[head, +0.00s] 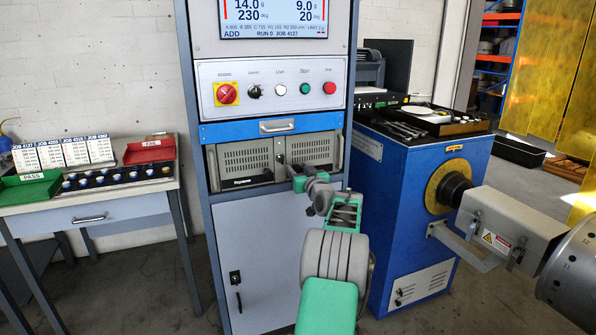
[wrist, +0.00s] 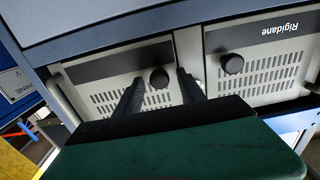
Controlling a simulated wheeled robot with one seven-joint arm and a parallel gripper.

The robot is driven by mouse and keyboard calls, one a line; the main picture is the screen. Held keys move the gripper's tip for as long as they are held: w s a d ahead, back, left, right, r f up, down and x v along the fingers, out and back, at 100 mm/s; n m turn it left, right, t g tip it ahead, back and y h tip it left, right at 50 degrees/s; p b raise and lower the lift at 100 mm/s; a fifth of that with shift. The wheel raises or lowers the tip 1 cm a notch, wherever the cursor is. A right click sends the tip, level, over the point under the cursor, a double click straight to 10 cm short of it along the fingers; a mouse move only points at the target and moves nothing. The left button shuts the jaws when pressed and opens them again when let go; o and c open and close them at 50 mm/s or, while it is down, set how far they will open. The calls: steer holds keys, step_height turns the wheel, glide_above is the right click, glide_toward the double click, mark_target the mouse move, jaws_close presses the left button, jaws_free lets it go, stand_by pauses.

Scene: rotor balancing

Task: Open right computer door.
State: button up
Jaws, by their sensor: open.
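The computer is a beige unit (head: 246,160) in the cabinet, below a blue drawer. Its right door (head: 318,147) is a vented panel and looks shut. The wrist view is upside down, so the right door (wrist: 105,80) shows on the left there, with a round black knob (wrist: 159,78). My gripper (head: 289,170) is in front of the computer near the middle, partly hiding the right door's lower left. In the wrist view my gripper (wrist: 161,92) is open, with its two dark fingers on either side of the knob. Contact with the knob cannot be told.
The left door (wrist: 262,60) has its own knob and the Rigidane label. The blue drawer (head: 274,127) and control panel (head: 270,84) are above, and a grey cabinet door (head: 262,240) is below. A blue machine (head: 425,170) stands close on the right.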

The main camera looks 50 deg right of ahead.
jaws_close()
stand_by(0.4)
stand_by(0.9)
